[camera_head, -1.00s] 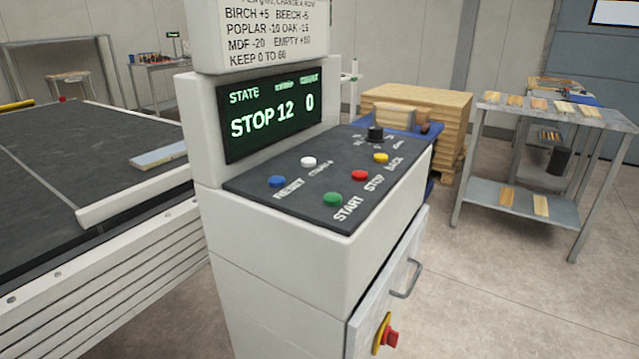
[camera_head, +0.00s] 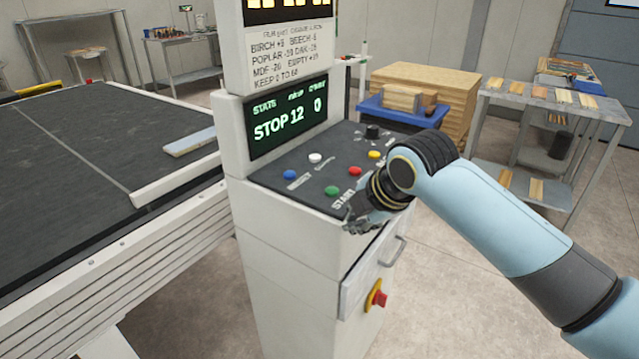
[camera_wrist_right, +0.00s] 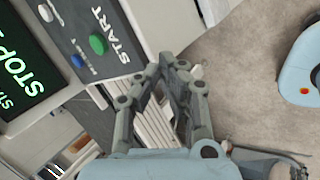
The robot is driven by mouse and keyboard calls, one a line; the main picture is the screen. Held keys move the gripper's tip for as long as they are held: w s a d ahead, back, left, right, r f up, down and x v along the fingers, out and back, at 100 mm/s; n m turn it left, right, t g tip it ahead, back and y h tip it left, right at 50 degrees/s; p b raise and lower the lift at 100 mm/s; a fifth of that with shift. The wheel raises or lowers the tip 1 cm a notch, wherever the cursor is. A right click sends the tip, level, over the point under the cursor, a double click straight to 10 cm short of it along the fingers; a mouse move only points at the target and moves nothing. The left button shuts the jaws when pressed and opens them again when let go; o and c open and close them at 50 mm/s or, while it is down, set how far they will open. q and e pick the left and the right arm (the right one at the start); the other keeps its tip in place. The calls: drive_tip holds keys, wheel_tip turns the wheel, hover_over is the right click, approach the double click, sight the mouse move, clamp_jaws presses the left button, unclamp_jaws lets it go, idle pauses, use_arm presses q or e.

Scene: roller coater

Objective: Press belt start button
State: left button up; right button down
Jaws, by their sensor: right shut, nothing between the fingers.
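The green START button (camera_head: 332,191) is on the dark sloped panel (camera_head: 268,177) of the white control cabinet. It also shows in the right wrist view (camera_wrist_right: 97,44), next to the word START. The display (camera_head: 290,116) reads STOP, 12 and 0. My right gripper (camera_head: 352,226) is in front of the panel's front edge, to the lower right of the green button and apart from it. In the right wrist view its fingers (camera_wrist_right: 172,62) are shut and empty, with the tips below the START lettering. My left gripper is not in view.
Blue (camera_head: 290,175), white (camera_head: 315,158), red (camera_head: 355,171) and yellow (camera_head: 374,155) buttons and a black knob (camera_head: 372,132) share the panel. A red emergency knob (camera_head: 379,299) is on the cabinet front. The dark belt (camera_head: 90,150) with a board (camera_head: 190,142) lies left.

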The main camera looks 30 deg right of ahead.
sight(335, 189)
drive_tip(key=w+r+n, duration=0.2)
drive_tip(key=r, duration=0.1)
drive_tip(key=w+d+r+n+t, duration=0.1)
drive_tip(key=w+r+n, duration=0.1)
drive_tip(key=w+r, duration=0.1)
drive_tip(key=shift+w+d+n, duration=0.2)
drive_tip(key=shift+w+n, duration=0.05)
drive_tip(key=shift+n, duration=0.05)
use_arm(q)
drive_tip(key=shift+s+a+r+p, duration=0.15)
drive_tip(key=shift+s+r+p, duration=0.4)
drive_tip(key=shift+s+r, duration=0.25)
use_arm(e)
drive_tip(key=w+d+r+n+t, duration=0.1)
drive_tip(key=w+r+n, duration=0.4)
drive_tip(key=r, duration=0.1)
drive_tip(key=shift+w+d, duration=0.25)
drive_tip(key=shift+w, duration=0.1)
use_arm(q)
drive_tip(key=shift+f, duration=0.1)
